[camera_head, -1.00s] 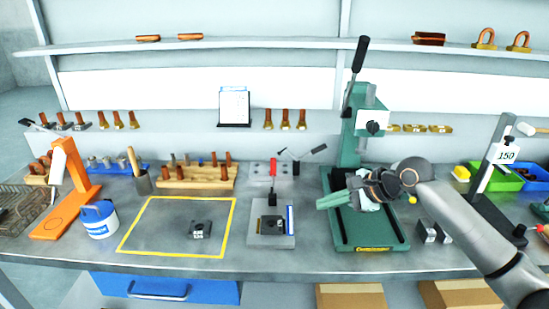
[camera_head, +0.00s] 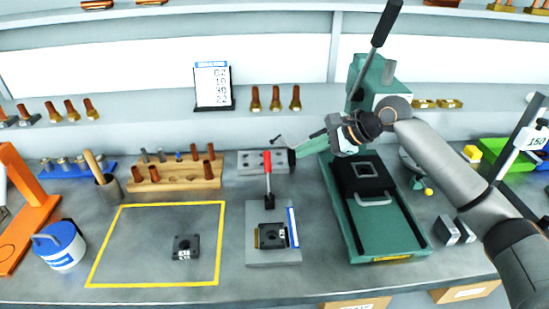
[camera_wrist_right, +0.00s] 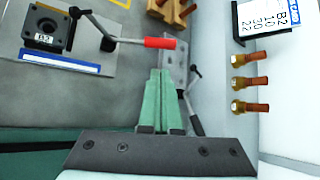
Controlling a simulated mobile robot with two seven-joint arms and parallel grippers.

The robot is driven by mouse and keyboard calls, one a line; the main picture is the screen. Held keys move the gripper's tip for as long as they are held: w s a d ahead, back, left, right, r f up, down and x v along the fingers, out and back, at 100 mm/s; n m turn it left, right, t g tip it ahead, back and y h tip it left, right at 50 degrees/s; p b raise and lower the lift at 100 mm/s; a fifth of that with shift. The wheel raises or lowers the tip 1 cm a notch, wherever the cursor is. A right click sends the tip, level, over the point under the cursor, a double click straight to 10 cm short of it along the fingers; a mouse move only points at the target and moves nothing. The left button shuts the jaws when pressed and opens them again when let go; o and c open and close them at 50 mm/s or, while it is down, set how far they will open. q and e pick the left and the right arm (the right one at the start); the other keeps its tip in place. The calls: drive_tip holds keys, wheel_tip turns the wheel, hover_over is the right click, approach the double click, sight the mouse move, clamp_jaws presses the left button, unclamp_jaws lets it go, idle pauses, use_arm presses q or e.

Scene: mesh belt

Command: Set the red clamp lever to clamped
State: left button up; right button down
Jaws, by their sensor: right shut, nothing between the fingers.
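The clamp lever has a red handle (camera_head: 266,170) that stands roughly upright at the back of a grey fixture plate (camera_head: 273,255). A dark square block (camera_head: 271,236) sits on this plate. In the right wrist view the red handle (camera_wrist_right: 160,43) lies just beyond my fingertips, with a small gap showing. My right gripper (camera_wrist_right: 160,73) has green fingers, closed together and empty. In the head view my right gripper (camera_head: 338,135) is up and to the right of the red handle, beside the green press. My left gripper is not in view.
A green press (camera_head: 385,240) stands right of the fixture. A black-handled lever (camera_wrist_right: 195,124) rises beside my fingers from a grey plate (camera_head: 250,162) behind. A wooden rack (camera_head: 175,175) is at back left. The yellow-framed area (camera_head: 222,245) holds one dark block (camera_head: 186,247).

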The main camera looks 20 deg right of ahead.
sight(269, 174)
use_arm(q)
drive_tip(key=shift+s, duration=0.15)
use_arm(e)
drive_tip(key=x, duration=1)
idle(0.4)
